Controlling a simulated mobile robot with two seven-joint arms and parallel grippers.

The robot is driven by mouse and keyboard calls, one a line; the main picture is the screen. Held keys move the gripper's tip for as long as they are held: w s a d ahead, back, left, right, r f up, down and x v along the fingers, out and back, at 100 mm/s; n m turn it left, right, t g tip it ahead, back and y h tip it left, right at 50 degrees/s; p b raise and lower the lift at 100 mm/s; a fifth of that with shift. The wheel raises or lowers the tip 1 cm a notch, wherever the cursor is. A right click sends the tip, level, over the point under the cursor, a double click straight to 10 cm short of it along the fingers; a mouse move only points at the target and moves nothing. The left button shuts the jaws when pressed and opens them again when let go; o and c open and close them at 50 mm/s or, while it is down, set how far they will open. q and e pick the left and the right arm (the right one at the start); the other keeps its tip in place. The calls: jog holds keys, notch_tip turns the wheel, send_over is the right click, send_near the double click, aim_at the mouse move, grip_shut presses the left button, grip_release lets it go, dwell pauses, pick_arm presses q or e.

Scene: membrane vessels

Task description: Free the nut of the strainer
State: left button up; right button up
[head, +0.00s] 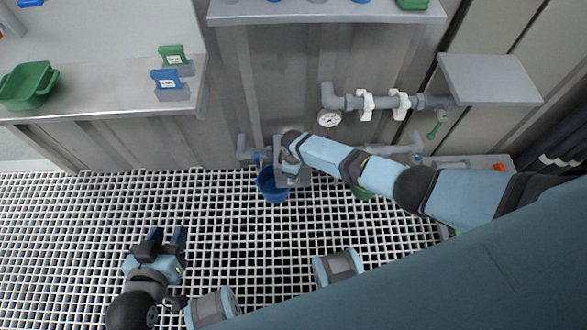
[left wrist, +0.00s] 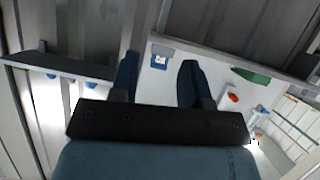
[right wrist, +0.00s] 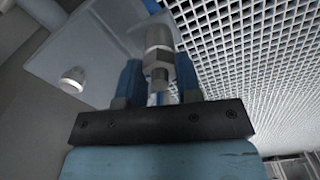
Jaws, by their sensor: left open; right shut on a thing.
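In the right wrist view a metal fitting with a hexagonal nut (right wrist: 160,75) stands between my right gripper's (right wrist: 159,68) blue fingers, which are shut on it. I take it for the strainer nut. In the head view the right gripper is at the lower pipe (head: 245,152), just above a blue bucket (head: 270,193); my own arm and hand hide the strainer and nut there. My left gripper (head: 167,240) is open and empty over the floor grating, well left of the pipe. Its parted fingers also show in the left wrist view (left wrist: 158,80).
An upper pipe with white clamps (head: 367,105) and a round gauge (head: 329,119) runs along the wall. A grey shelf (head: 490,80) juts out at right. A bench at left carries a green tray (head: 28,86) and labelled blocks. The grating (head: 80,220) at left is clear.

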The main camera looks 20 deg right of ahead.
jog(key=o, duration=0.9)
notch_tip(320, 180, up, 14)
jog(key=p, duration=0.5)
jog(key=shift+f, duration=0.1)
